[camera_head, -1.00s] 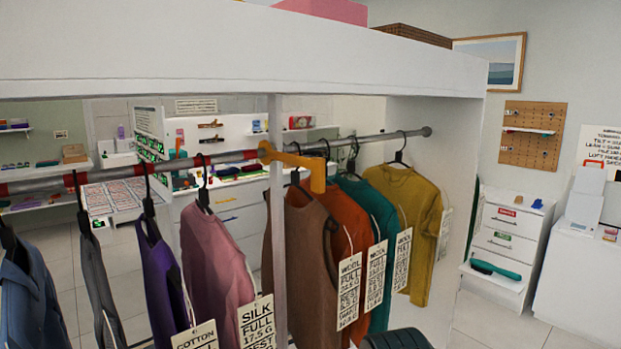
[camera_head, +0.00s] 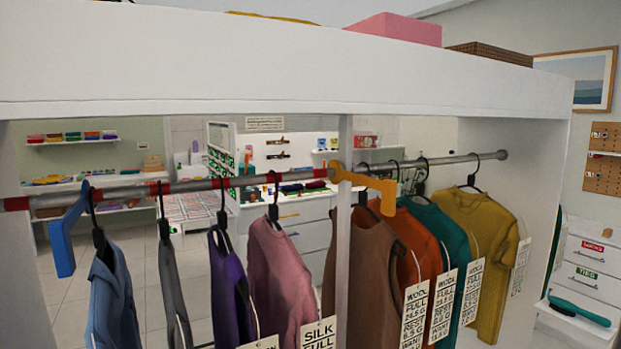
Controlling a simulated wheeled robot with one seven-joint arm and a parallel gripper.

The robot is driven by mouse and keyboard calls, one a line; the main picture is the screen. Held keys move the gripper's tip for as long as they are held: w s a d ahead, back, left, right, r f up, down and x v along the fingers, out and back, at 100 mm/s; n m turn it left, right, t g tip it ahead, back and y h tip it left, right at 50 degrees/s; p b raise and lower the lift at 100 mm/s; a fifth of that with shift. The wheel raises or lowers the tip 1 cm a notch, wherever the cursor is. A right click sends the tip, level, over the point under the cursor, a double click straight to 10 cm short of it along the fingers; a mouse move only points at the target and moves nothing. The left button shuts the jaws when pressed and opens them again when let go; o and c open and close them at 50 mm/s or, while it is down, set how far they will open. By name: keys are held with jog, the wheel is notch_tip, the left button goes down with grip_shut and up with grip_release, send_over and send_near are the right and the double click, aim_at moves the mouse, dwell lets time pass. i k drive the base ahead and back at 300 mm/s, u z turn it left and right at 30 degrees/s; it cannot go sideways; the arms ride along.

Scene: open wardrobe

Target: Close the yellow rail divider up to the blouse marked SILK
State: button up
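The yellow rail divider (camera_head: 366,186) hangs on the rail near the wardrobe's middle post, with its arm reaching right above the brown garment. The pink blouse (camera_head: 282,265) hangs left of the post, and its white tag (camera_head: 318,335) reads SILK, cut off at the bottom edge. The divider is right of this blouse's hanger, with a gap of bare red and grey rail between them. My gripper is not in view.
A blue divider (camera_head: 64,240) is on the rail (camera_head: 190,187) at the left. Blue, grey and purple garments hang left of the pink blouse. Brown, orange, teal and mustard (camera_head: 478,250) garments hang right of the post (camera_head: 344,240). A shelf board (camera_head: 250,75) runs above.

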aim_at(388, 188)
jog(key=k, duration=1.25)
jog(key=z, duration=0.6)
jog(key=i, duration=1.3)
jog(key=u, duration=0.45)
